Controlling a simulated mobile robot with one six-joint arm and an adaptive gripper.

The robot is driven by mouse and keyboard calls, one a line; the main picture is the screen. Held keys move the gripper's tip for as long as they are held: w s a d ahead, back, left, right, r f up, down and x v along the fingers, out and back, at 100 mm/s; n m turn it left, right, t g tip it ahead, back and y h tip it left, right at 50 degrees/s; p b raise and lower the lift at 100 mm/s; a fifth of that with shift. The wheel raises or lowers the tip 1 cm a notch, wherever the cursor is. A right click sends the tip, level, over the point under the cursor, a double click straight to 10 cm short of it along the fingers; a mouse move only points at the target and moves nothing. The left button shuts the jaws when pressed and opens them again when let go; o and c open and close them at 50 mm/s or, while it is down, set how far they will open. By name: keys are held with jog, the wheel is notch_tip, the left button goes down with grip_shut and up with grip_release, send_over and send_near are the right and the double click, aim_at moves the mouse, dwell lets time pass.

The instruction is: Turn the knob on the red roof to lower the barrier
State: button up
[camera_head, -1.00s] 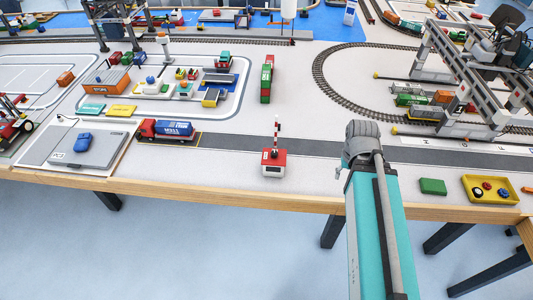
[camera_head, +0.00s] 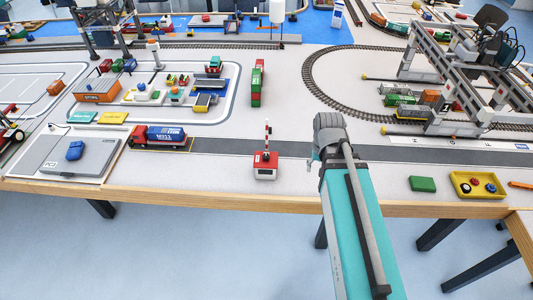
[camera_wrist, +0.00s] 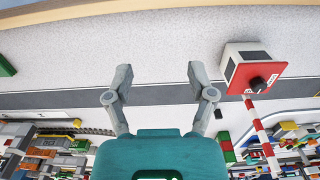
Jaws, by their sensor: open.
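The small white booth with a red roof (camera_head: 265,158) stands near the table's front edge in the head view. Its red-and-white striped barrier (camera_head: 267,131) points upright. In the wrist view the red roof (camera_wrist: 256,70) is at the upper right, with a dark round knob (camera_wrist: 258,84) on it. The striped barrier (camera_wrist: 268,140) runs down from there in that view. My gripper (camera_wrist: 160,75) is open and empty, with both fingers apart over the table, to the left of the booth in the wrist view. In the head view my arm is right of the booth and mostly hides the gripper.
A red truck with a blue load (camera_head: 158,136) stands on the road to the left. A green block (camera_head: 422,184) and a yellow tray (camera_head: 476,180) lie at the right front. The tabletop between the booth and my arm is clear.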

jog(key=w+a+r+m+p, duration=0.2)
jog(key=w+a+r+p, duration=0.2)
jog(key=w+a, duration=0.45)
notch_tip(320, 180, up, 2)
jog(key=m+p, duration=0.2)
send_over(266, 156)
jog(key=shift+w+a+r, duration=0.1)
jog(key=shift+r, duration=0.1)
jog(key=shift+f+b, duration=0.2)
jog(key=shift+b, duration=0.1)
notch_tip(266, 156, down, 13)
jog(key=b, duration=1.3)
jog(key=shift+f, duration=0.2)
grip_shut()
